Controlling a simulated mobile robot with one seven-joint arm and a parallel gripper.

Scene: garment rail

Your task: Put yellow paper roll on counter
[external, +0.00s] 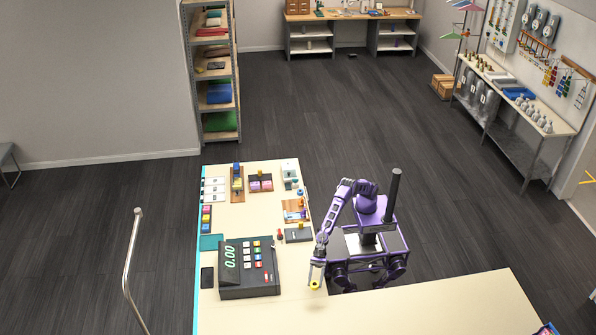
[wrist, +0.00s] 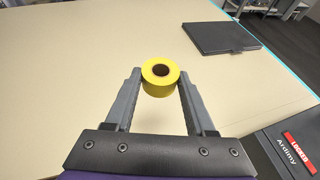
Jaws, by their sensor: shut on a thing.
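The yellow paper roll (wrist: 160,89) is a short cylinder with a dark core hole facing up. It is held between the two fingertips of my gripper (wrist: 161,82) in the wrist view. In the external view the yellow roll (external: 315,285) shows at the lower end of my gripper (external: 316,277), over the counter near its inner edge. The cream counter (external: 390,310) lies below it. I cannot tell whether the roll touches the counter surface or is just above it.
A dark cash register (external: 250,288) stands left of my gripper. A dark flat pad (wrist: 221,37) lies on the counter in the wrist view. A labelled dark box (wrist: 292,145) is at its lower right. The counter around the roll is clear.

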